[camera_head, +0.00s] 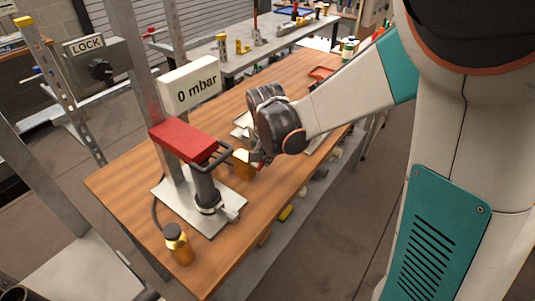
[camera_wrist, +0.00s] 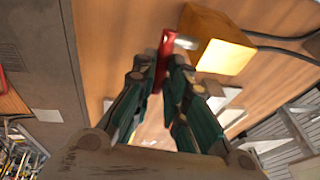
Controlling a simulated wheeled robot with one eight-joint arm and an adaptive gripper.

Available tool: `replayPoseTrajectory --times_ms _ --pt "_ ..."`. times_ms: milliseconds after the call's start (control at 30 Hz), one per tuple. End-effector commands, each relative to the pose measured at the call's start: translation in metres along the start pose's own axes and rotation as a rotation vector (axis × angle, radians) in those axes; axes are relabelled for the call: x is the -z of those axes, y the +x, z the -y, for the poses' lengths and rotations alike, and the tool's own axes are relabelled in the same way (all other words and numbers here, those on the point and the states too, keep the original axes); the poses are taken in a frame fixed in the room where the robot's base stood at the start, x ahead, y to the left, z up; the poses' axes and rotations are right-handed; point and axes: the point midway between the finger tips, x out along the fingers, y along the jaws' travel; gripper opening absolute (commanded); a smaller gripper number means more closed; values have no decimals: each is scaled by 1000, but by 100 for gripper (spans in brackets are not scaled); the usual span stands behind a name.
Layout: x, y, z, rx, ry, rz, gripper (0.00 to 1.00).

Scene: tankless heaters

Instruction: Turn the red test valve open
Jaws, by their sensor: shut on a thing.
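The red test valve handle (camera_wrist: 165,50) is a narrow red bar in the wrist view, joined by a short metal stem to a yellow brass-like block (camera_wrist: 217,42). My gripper (camera_wrist: 160,74) is shut on the bar, one finger on each side of it. In the head view my gripper (camera_head: 258,160) reaches down beside the yellow block (camera_head: 242,161); the handle is mostly hidden there. A white sign (camera_head: 190,85) above reads "0 mbar".
A red block (camera_head: 184,139) with a dark loop handle and cylinder stands on a metal plate (camera_head: 230,200) close by. A LOCK panel (camera_head: 95,68) is at the left.

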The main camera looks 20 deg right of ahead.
Motion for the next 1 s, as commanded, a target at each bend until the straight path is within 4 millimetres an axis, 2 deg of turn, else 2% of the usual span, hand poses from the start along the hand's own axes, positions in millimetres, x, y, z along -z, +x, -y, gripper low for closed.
replayPoseTrajectory --times_ms 400,967,1000 --pt "-8 -7 2 2 -45 -214 0" --pt "-9 -8 2 0 -51 -254 0" --pt "-9 -8 2 0 -51 -254 18"
